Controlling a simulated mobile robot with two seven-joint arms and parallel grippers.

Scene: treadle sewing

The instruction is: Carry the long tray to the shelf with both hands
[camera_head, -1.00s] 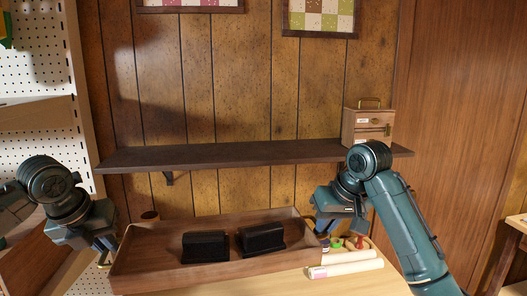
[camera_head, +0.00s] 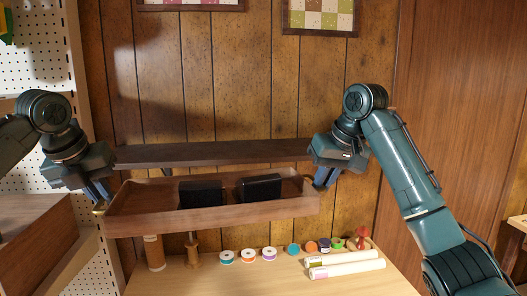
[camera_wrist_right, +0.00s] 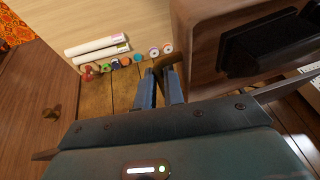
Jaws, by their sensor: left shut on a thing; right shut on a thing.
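The long wooden tray (camera_head: 215,222) hangs level above the table, with two black blocks (camera_head: 201,193) inside it. My left gripper (camera_head: 98,203) is shut on the tray's left end. My right gripper (camera_head: 322,180) is shut on its right end. In the right wrist view, my right gripper's fingers (camera_wrist_right: 163,82) close on a brown handle at the end of the tray (camera_wrist_right: 207,50). The dark wall shelf (camera_head: 215,153) is behind the tray, a little higher than its rim. The shelf's right part is hidden by my right arm.
On the table (camera_head: 225,282) below are several thread spools (camera_head: 248,256), two white rolls (camera_head: 345,265), a wooden spindle (camera_head: 193,250) and a tan cylinder (camera_head: 154,252). A pegboard unit (camera_head: 30,75) stands at the left. The visible shelf top looks clear.

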